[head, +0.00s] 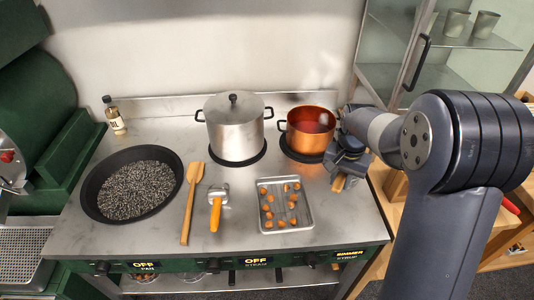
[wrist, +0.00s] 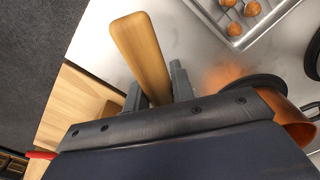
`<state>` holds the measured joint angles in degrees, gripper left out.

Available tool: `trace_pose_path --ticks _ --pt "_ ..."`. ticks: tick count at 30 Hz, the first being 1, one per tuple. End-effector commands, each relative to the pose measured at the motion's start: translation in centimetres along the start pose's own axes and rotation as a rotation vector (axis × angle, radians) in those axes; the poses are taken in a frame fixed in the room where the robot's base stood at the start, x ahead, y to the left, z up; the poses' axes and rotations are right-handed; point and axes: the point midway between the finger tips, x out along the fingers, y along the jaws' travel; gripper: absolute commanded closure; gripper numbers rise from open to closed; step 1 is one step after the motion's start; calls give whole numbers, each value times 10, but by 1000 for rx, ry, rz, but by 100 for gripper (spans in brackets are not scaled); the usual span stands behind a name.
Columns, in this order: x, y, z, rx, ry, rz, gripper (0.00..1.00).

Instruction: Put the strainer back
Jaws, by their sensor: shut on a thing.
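My gripper (head: 347,172) is to the right of the copper pot, over the right end of the stove top. In the wrist view my gripper (wrist: 157,88) is shut on a thick wooden handle (wrist: 142,48), which looks like the strainer's (head: 338,184). The strainer's bowl is hidden behind my gripper and arm in both views. The copper pot (head: 306,138) stands on the right burner; part of it shows in the wrist view (wrist: 284,112).
A lidded steel pot (head: 234,135) stands on the middle burner. A tray of chestnuts (head: 309,223), an orange-handled tool (head: 215,212), a wooden spatula (head: 189,207) and a black pan (head: 89,198) lie further left. A wooden counter (head: 391,208) adjoins at right, below a glass-shelved cabinet (head: 388,50).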

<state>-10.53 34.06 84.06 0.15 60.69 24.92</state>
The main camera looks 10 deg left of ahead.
Motion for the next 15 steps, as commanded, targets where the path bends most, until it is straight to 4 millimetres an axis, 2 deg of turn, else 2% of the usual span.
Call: trace_pose_path --ticks 15 --pt "10 0 0 0 1 0 100"
